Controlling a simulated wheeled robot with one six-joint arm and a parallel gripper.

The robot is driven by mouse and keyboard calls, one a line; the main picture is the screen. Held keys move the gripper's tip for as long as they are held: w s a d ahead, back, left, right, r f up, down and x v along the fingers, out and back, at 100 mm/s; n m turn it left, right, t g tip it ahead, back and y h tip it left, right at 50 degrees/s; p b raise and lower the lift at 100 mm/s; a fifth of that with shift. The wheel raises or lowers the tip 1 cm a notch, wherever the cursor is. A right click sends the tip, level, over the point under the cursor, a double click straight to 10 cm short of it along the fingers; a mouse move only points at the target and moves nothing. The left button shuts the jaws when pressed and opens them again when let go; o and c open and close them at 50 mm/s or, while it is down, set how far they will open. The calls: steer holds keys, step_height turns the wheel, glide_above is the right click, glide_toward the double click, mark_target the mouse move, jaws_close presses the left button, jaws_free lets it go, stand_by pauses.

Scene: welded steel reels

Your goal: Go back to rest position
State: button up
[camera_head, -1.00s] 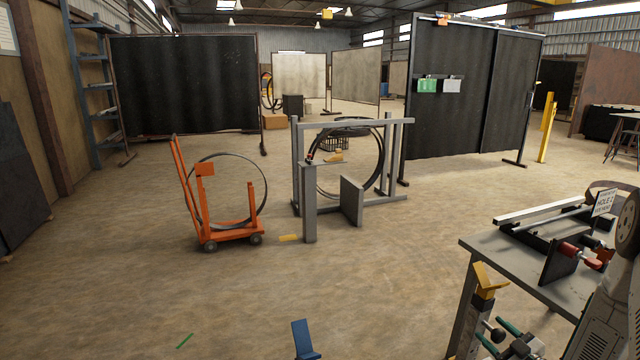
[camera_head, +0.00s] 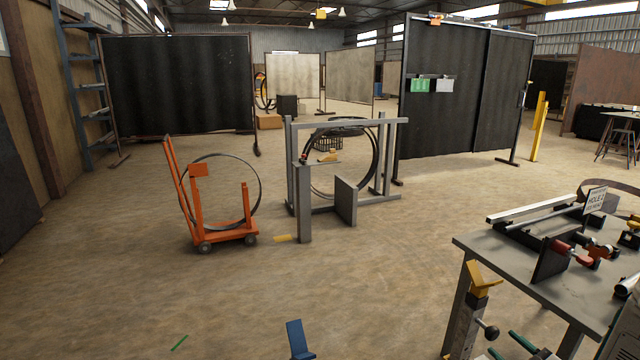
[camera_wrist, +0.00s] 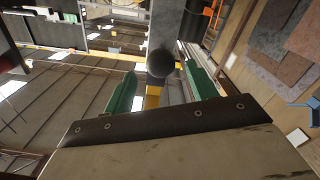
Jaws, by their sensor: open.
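My gripper (camera_head: 510,348) shows at the bottom right edge of the head view, with two green fingers partly cut off by the frame. In the wrist view my gripper (camera_wrist: 160,92) has its green fingers spread wide apart. A dark round knob (camera_wrist: 160,62) appears between them in that picture; how far it lies from the fingers I cannot tell. A black knob (camera_head: 488,331) also shows beside a yellow-topped post (camera_head: 482,278) in the head view, just above and left of my gripper. Nothing is seen gripped.
An orange trolley (camera_head: 222,236) with a ring and a grey frame (camera_head: 304,215) with a reel stand ahead. Open floor lies in front.

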steer(key=s+d+f+m+g+h, duration=0.2)
steer(key=f+g, duration=0.2)
steer(key=f, duration=0.1)
steer(key=s+d+f+m+g+h, duration=0.1)
steer(key=s+d+f+g+h, duration=0.15)
steer(key=f+g, duration=0.2)
steer(key=s+a+r+m+g+h, duration=0.1)
steer(key=s+r+m+g+h, duration=0.2)
steer(key=r, duration=0.5)
steer(key=s+a+r+m+g+h, duration=0.1)
steer(key=s+r+m+g, duration=0.1)
steer(key=s+r+g, duration=0.45)
steer(key=s+a+r, duration=0.4)
steer(key=a+r, duration=0.4)
steer(key=r, duration=0.1)
steer(key=s+a+r+t+y, duration=0.1)
steer(key=s+a+r, duration=0.4)
steer(key=a+r, duration=0.3)
steer(key=s+a+r+t+y, duration=0.1)
steer(key=s+a+r, duration=0.4)
steer(key=a+r, duration=0.3)
step_height(320, 180, up, 3)
steer(key=shift+s+a+r, duration=0.15)
steer(key=shift+s+r, duration=0.05)
